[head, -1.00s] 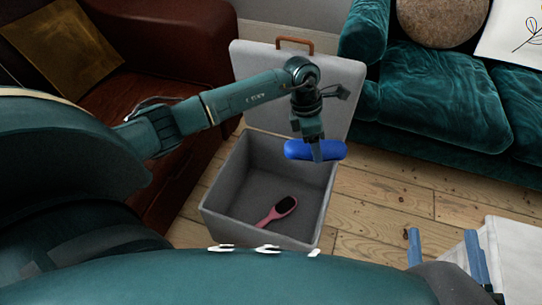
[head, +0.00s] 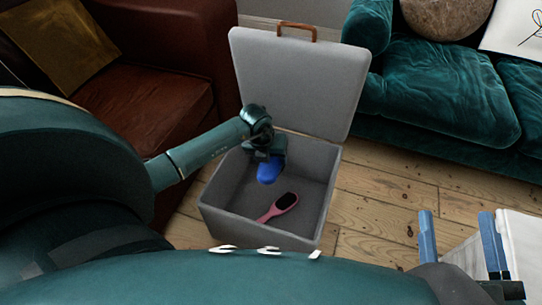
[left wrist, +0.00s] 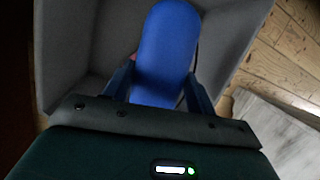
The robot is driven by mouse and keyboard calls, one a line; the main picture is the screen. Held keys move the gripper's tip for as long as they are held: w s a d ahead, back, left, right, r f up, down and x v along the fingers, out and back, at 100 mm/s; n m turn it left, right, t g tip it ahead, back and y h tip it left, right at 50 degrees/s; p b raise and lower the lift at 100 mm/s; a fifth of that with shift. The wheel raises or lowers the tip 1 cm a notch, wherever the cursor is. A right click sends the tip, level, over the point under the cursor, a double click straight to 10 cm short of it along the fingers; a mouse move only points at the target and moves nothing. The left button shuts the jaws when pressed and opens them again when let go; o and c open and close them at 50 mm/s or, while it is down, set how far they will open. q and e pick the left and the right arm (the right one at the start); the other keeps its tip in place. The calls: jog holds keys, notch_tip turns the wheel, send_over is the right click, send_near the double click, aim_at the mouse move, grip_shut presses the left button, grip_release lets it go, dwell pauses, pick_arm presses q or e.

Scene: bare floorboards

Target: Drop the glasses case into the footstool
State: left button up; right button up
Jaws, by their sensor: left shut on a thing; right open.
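The footstool (head: 214,195) is a grey open box with its lid (head: 300,80) raised at the back. The blue glasses case (head: 268,174) is held by my left gripper (head: 267,160) inside the box opening, above its floor. In the left wrist view the glasses case (left wrist: 166,55) sits between the two fingers of my left gripper (left wrist: 158,85), with the grey box walls around it. My right gripper (head: 457,228) is open and empty at the lower right. The tips of my left fingers are hidden in the head view.
A pink and black brush (head: 279,207) lies on the box floor. A brown leather armchair (head: 165,100) stands at the left and a teal sofa (head: 440,90) at the right. A white surface (head: 520,240) is at the lower right. Bare floorboards (head: 385,205) lie right of the box.

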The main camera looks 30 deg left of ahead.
pick_arm(q)
jog(key=shift+f+b, duration=0.45)
jog(key=shift+f, duration=0.5)
pick_arm(e)
jog(key=shift+w+r+n+y, duration=0.3)
jog(key=shift+r+n+y, duration=0.1)
jog(key=shift+r+y, duration=0.25)
pick_arm(q)
jog(key=o, duration=1.1)
pick_arm(e)
jog(key=shift+d, duration=0.1)
pick_arm(q)
jog(key=shift+r, duration=0.3)
jog(key=p+v, duration=0.2)
jog(key=shift+r, duration=0.4)
jog(key=p+v, duration=0.4)
jog(key=v, duration=0.5)
jog(key=shift+s+r, duration=0.3)
jog(key=shift+r, duration=0.05)
pick_arm(e)
jog(key=shift+s+d+f+g+h, duration=0.2)
jog(key=shift+f+h, duration=0.25)
jog(key=shift+h, duration=0.15)
jog(key=shift+s+d+f+g+h, duration=0.1)
jog(key=shift+s+f+h, duration=0.1)
jog(key=shift+f+h, duration=0.3)
